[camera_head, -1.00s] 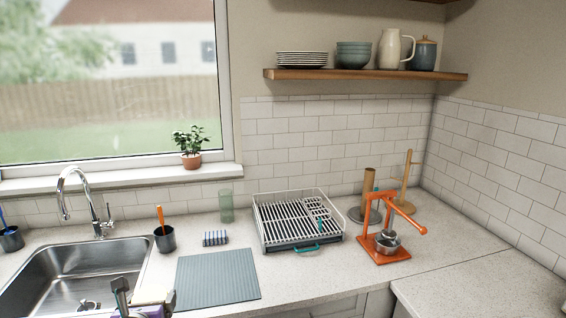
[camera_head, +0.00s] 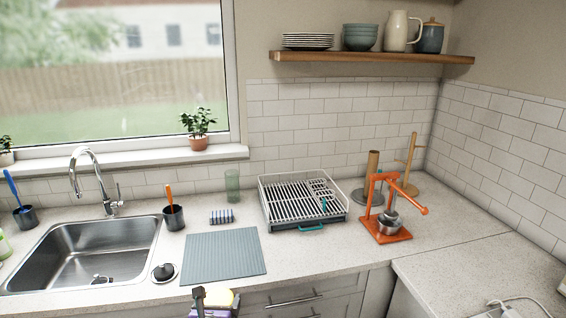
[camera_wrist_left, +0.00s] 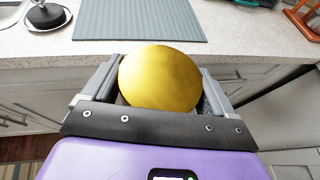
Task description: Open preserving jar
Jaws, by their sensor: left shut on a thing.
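My left gripper (camera_head: 218,302) is at the bottom of the head view, in front of the counter's front edge. It is shut on a round, gold-yellow disc that looks like a jar lid (camera_wrist_left: 160,78). The disc fills the space between the two fingers in the left wrist view. Only a small pale yellow part of it shows in the head view. I cannot tell whether a jar body hangs below the disc. My right gripper is not in view.
A grey ribbed mat (camera_head: 222,254) lies on the counter. A black round stopper-like thing (camera_head: 163,272) lies left of it, beside the sink (camera_head: 90,262). A dish rack (camera_head: 300,205) and an orange press (camera_head: 388,232) stand to the right. The right counter is mostly clear.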

